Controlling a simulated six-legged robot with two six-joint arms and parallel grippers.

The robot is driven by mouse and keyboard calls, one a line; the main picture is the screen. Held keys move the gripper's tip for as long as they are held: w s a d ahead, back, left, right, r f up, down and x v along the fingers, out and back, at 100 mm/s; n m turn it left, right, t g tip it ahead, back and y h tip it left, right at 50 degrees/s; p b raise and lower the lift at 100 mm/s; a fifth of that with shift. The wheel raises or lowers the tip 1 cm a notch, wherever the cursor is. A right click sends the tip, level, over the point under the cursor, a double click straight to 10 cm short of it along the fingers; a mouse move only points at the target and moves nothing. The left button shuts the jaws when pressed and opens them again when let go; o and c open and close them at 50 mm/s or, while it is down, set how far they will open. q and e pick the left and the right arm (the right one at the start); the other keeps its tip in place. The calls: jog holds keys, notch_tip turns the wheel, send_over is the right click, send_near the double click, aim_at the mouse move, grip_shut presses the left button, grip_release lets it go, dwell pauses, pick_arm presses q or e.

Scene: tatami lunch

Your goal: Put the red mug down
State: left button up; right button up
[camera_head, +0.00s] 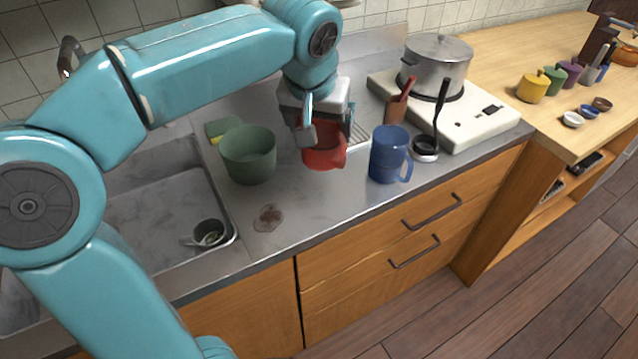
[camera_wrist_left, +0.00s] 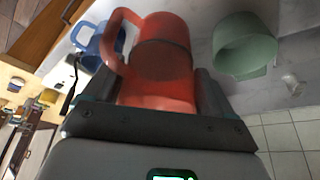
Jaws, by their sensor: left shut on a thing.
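The red mug (camera_head: 325,151) is between the fingers of my left gripper (camera_head: 325,125), over the steel counter between the green bowl and the blue mug. In the left wrist view the red mug (camera_wrist_left: 158,65) fills the middle, with its handle on the left and a gripper finger on each side. My left gripper is shut on it. The gripper hides the mug's upper part in the head view. I cannot tell whether the mug's base touches the counter. My right gripper is not in view.
A green bowl (camera_head: 248,155) stands left of the red mug and a blue mug (camera_head: 388,155) right of it. A brown stain (camera_head: 268,217) marks the counter (camera_head: 305,205) in front. The sink (camera_head: 160,205) holds a small cup (camera_head: 209,232). A pot (camera_head: 436,65) sits on the hot plate (camera_head: 490,125).

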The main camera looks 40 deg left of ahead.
aim_at(320, 159)
pick_arm(q)
notch_tip(320, 159, down, 7)
jog(key=shift+w+d+r+b, duration=0.1)
jog(key=shift+w+r+b, duration=0.05)
jog(key=shift+b, duration=0.4)
jog(key=shift+f, duration=0.65)
notch_tip(320, 159, down, 4)
jog(key=shift+f+b, duration=0.1)
jog(key=shift+b, duration=0.4)
jog(key=shift+f, duration=0.1)
jog(key=o, duration=1.2)
